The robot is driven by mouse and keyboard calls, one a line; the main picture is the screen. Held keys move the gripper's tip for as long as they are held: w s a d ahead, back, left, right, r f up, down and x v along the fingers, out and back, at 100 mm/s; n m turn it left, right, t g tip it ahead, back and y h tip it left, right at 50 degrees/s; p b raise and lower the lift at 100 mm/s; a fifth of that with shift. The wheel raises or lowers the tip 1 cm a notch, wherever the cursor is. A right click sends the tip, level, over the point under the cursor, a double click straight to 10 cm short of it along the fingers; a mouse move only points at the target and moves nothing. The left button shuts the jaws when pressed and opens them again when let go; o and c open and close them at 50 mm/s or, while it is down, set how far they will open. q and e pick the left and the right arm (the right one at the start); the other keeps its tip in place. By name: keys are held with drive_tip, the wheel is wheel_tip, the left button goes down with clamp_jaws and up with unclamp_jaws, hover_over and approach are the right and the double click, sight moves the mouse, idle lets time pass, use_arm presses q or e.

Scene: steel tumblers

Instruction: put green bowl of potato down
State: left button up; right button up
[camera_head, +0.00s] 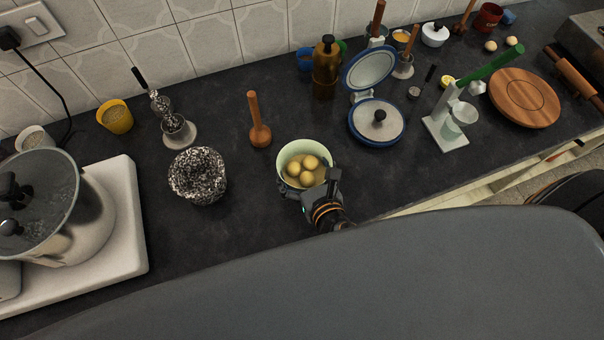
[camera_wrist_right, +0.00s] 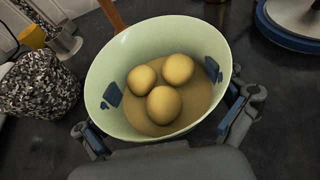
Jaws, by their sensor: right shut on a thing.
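The pale green bowl (camera_head: 284,182) holds several round yellow potatoes (camera_head: 303,170) and stands near the front of the dark counter. It fills the right wrist view (camera_wrist_right: 103,78), with potatoes (camera_wrist_right: 163,104) lying in brownish contents. My right gripper (camera_head: 308,196) is at the bowl's near side, with a finger on either side of it, shut on the bowl. The fingers also show in the right wrist view (camera_wrist_right: 165,128). The bowl looks nearly upright; whether its base touches the counter is hidden. My left gripper is not in view.
A speckled pot (camera_head: 198,176) stands left of the bowl and a wooden masher (camera_head: 260,134) behind it. A blue-rimmed lidded dish (camera_head: 393,139) is at the right. A steel pot (camera_head: 85,225) sits on a white hob (camera_head: 132,235) at far left. Counter between bowl and speckled pot is clear.

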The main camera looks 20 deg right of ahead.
sight(302, 177)
drive_tip(key=f, duration=0.3)
drive_tip(key=shift+w+a+f+b, duration=0.25)
drive_tip(key=shift+f+b, duration=0.1)
drive_tip(key=shift+f, duration=0.15)
drive_tip(key=o, duration=1.2)
drive_tip(key=shift+c, duration=0.2)
drive_tip(key=shift+s, duration=0.2)
drive_tip(key=b+v, duration=0.1)
drive_tip(key=v, duration=0.9)
drive_tip(key=shift+s+d+r+b, duration=0.1)
drive_tip(key=shift+s+r+b, duration=0.2)
drive_tip(key=shift+s+r, duration=0.3)
drive_tip(key=shift+s, duration=0.15)
